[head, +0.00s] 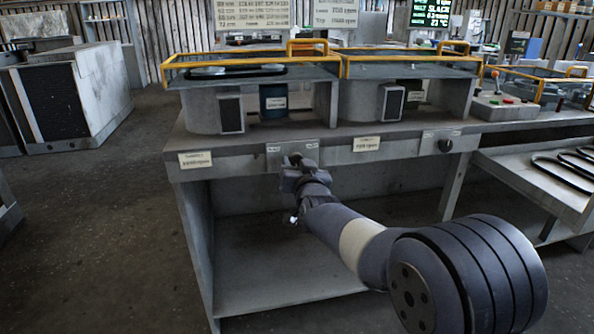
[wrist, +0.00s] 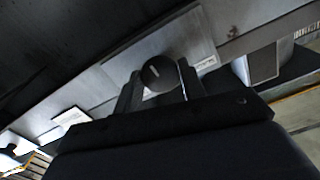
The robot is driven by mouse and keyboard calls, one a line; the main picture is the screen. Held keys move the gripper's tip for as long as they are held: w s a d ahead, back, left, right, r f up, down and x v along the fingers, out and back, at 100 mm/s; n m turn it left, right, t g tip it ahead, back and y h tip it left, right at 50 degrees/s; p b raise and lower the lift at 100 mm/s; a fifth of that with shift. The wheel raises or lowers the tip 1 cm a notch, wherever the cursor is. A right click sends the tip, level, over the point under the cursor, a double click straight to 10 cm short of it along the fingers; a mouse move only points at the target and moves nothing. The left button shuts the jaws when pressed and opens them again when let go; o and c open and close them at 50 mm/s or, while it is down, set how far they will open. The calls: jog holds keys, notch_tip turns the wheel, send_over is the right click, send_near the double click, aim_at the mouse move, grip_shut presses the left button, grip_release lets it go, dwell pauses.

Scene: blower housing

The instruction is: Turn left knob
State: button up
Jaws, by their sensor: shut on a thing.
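The left knob (wrist: 158,73) is a round dark knob with a short light mark, on a grey plate (wrist: 165,50) on the bench's front face. In the wrist view my gripper (wrist: 157,82) has one finger on each side of it and is shut on it. In the head view my gripper (head: 293,164) is at the left plate (head: 276,152) and hides the left knob. The right knob (head: 445,145) is dark and sits on its own plate farther right, apart from my gripper.
The grey bench (head: 235,160) carries two blower housings with yellow rails (head: 250,54). Paper cards (head: 196,159) are on its front face. An open shelf (head: 285,285) lies below. At right a lower table (head: 545,185) holds black belts (head: 560,174).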

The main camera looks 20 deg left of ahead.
jog(key=shift+m, duration=0.3)
jog(key=o, duration=1)
jog(key=shift+c, duration=0.2)
jog(key=shift+s, duration=0.1)
jog(key=p+v, duration=0.1)
jog(key=v, duration=0.9)
jog(key=shift+s, duration=0.25)
jog(key=shift+d, duration=0.15)
jog(key=b+x, duration=0.1)
jog(key=x, duration=0.9)
jog(key=shift+w, duration=0.35)
